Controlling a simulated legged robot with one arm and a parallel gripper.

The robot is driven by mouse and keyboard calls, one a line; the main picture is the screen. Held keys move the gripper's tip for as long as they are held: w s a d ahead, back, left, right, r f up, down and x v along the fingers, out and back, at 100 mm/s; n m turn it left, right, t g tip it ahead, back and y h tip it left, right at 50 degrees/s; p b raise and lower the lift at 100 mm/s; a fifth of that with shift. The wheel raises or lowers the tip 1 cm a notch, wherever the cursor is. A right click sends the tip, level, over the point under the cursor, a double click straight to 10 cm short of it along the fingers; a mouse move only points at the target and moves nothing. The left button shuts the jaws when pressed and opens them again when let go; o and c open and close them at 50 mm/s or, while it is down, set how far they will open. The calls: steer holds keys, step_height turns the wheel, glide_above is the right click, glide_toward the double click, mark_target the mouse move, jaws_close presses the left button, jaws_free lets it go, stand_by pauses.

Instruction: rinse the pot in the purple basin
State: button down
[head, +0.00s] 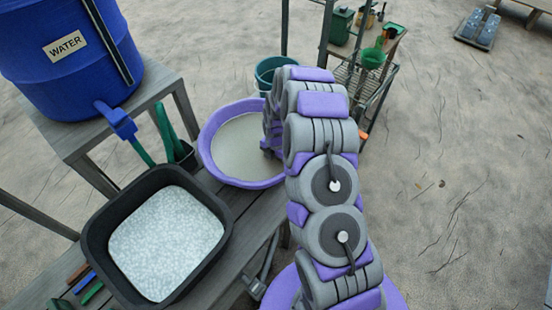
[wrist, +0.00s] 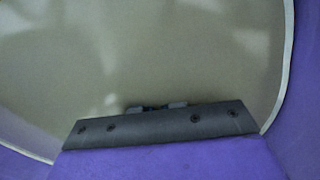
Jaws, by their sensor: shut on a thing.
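The purple basin (head: 205,150) stands on the grey bench, full of murky grey-brown water (head: 238,145). In the wrist view the water (wrist: 150,50) fills most of the picture, with the purple basin wall (wrist: 296,125) at the lower right. My gripper (head: 268,149) reaches down into the basin at its right side, largely covered by my arm. In the wrist view my gripper (wrist: 157,106) shows only as small grey tips beyond a dark bar. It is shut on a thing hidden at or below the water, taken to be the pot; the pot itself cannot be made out.
A black tub (head: 100,240) of pale pebbly material stands left in front of the basin. A blue water barrel (head: 60,85) with a tap stands behind it. A teal bucket (head: 268,72) is beyond the basin, and a shelf (head: 372,75) at the back. Ground at right is clear.

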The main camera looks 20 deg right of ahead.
steer(key=shift+a, duration=0.4)
steer(key=shift+d, duration=0.15)
steer(key=shift+w+d+b, duration=0.1)
steer(key=shift+d+b, duration=0.2)
steer(key=shift+d, duration=0.75)
steer(key=shift+a, duration=1.35)
steer(key=shift+d+b, duration=0.3)
steer(key=shift+d, duration=0.45)
steer(key=shift+r, duration=0.15)
step_height(320, 180, up, 16)
steer(key=p, duration=0.4)
steer(key=shift+r, duration=0.25)
